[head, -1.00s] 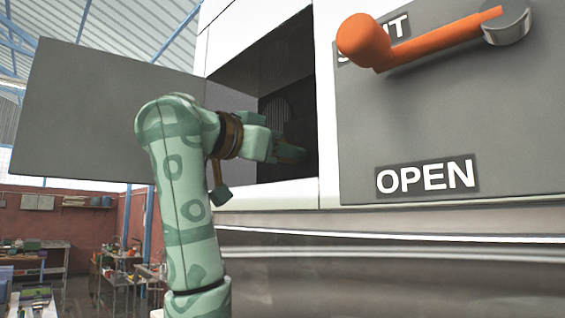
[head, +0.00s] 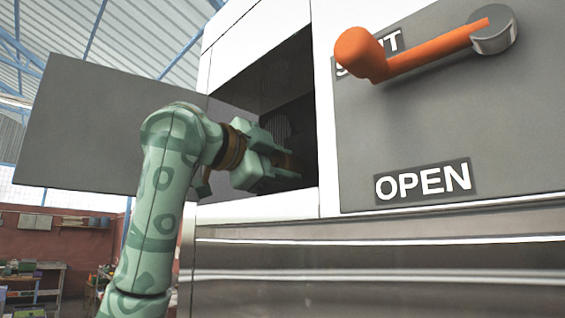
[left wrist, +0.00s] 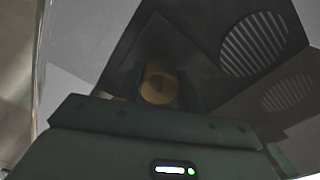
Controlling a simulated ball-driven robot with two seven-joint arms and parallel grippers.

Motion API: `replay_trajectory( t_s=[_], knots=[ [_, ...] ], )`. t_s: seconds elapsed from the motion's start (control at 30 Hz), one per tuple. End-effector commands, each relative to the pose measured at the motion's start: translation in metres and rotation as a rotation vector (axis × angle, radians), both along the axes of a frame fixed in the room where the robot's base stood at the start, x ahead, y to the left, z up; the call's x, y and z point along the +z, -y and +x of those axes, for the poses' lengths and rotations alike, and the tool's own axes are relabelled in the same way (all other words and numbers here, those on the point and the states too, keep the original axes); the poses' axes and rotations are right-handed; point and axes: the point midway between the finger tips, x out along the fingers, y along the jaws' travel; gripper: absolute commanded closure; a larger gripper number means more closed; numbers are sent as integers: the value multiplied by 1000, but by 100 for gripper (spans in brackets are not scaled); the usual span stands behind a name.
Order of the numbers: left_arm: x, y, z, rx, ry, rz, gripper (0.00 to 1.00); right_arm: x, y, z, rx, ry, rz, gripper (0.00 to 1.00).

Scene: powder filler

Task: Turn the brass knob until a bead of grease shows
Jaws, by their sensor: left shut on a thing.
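My left gripper (head: 292,166) reaches into an open compartment in the machine's front. In the left wrist view, the round brass knob (left wrist: 160,84) sits between its two dark fingers, which are shut on it from both sides. A dark mark shows on the knob's face. In the head view the knob cannot be made out, as the fingers and the dark compartment hide it. The inside around the knob is dim, and fine detail there cannot be told. My right gripper is in neither view.
A grey door panel (head: 80,130) stands open left of the compartment (head: 285,95). An orange-handled lever (head: 430,50) juts out at the upper right, above a plate marked OPEN (head: 423,182). Round slotted vents (left wrist: 254,44) show inside. Benches stand far back at the left.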

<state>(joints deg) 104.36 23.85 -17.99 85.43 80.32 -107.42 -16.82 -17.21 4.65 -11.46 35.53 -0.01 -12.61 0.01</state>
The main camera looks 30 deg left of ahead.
Motion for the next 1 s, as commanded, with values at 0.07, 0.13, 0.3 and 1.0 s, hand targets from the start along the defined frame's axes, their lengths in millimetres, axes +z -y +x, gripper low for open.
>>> replay_trajectory(
  t_s=[0.07,0.13,0.3,1.0],
  knots=[
    [1,0,0,0,11,32,85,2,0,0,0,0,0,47],
    [1,0,0,1,19,55,85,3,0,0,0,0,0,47],
    [0,0,0,1,32,88,85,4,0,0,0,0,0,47],
    [0,1,0,-1,36,101,41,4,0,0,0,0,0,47]
  ],
)
